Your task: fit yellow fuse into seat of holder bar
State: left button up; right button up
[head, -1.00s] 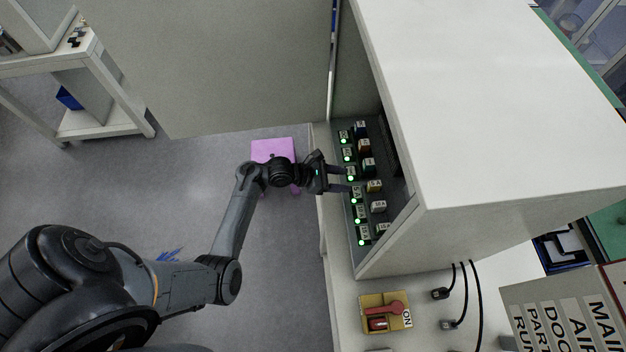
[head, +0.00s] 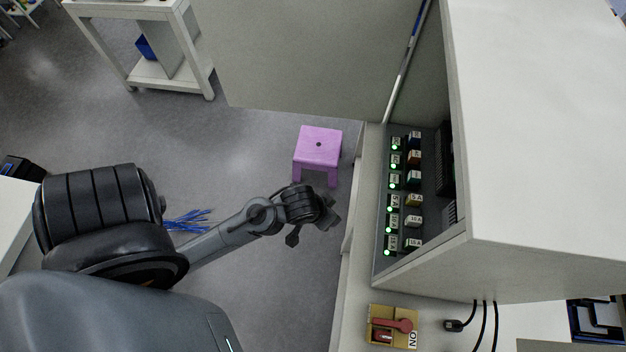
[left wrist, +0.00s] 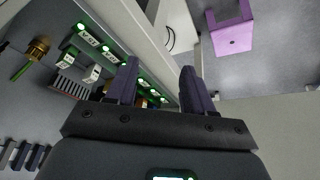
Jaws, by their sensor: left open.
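Green lights glow along the labelled row beside the fuses. My left gripper (head: 325,212) is outside the cabinet, left of its front edge, clear of the fuses. In the left wrist view the left gripper (left wrist: 160,85) is open with nothing between its fingers, which partly hide the lit row. My right gripper is not in view.
The white cabinet (head: 545,150) has its door (head: 310,60) swung open at the back. A red-handled switch (head: 392,325) on a yellow base and black cables (head: 485,325) are in front. A purple stool (head: 318,148) stands on the floor. Floor left of the cabinet is mostly clear.

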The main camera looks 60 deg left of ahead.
pick_arm(q)
jog(key=s+d+r+m+g, duration=0.1)
jog(key=s+d+r+m, duration=0.2)
jog(key=s, duration=0.3)
jog(key=shift+m+h, duration=0.3)
jog(key=shift+m, duration=0.3)
jog(key=shift+r, duration=0.1)
notch_tip(320, 180, up, 18)
jog(key=p, duration=1.8)
